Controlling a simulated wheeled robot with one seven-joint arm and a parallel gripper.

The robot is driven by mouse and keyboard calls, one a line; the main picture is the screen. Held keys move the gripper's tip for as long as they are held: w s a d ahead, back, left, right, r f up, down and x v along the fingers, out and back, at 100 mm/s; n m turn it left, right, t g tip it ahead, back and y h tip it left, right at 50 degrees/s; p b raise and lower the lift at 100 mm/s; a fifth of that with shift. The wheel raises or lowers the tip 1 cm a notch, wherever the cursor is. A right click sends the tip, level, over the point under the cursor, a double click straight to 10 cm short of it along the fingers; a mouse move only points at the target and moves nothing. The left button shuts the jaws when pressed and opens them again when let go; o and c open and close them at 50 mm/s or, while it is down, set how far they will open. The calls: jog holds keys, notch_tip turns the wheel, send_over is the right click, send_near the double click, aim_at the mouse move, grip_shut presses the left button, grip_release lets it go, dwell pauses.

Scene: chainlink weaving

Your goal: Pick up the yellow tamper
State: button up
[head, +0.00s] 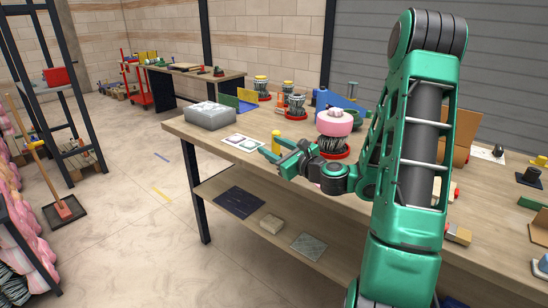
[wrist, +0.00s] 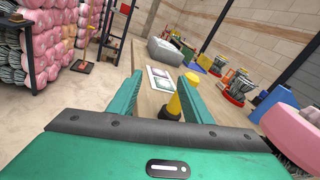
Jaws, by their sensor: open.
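The yellow tamper (head: 276,137) stands upright on the workbench, close to the fingertips of my gripper (head: 277,148). In the wrist view the tamper (wrist: 175,106) shows beyond the palm, near the right finger. My gripper (wrist: 160,92) is open, its two green fingers spread apart with nothing held. The tamper's lower part is partly hidden by the gripper in both views. I cannot tell whether a finger touches it.
The workbench (head: 185,128) bears a printed sheet (head: 242,142) and a grey block (head: 209,115) to the left. A pink-topped spool (head: 334,123) stands close to the right of my gripper. Several red-based spools stand farther back. A lower shelf (head: 265,205) runs below.

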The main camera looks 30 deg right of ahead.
aim_at(277, 133)
jog(key=w+d+m+h, duration=0.2)
jog(key=w+d+m, duration=0.2)
jog(key=w+d, duration=0.1)
jog(key=shift+w+r+m+t+h, duration=0.25)
jog(key=shift+r+m+t+h, duration=0.05)
jog(key=shift+m+h, duration=0.1)
jog(key=w, duration=0.5)
jog(key=shift+w+d+f, duration=0.1)
jog(key=shift+d+f, duration=0.1)
jog(key=shift+d, duration=0.1)
grip_shut()
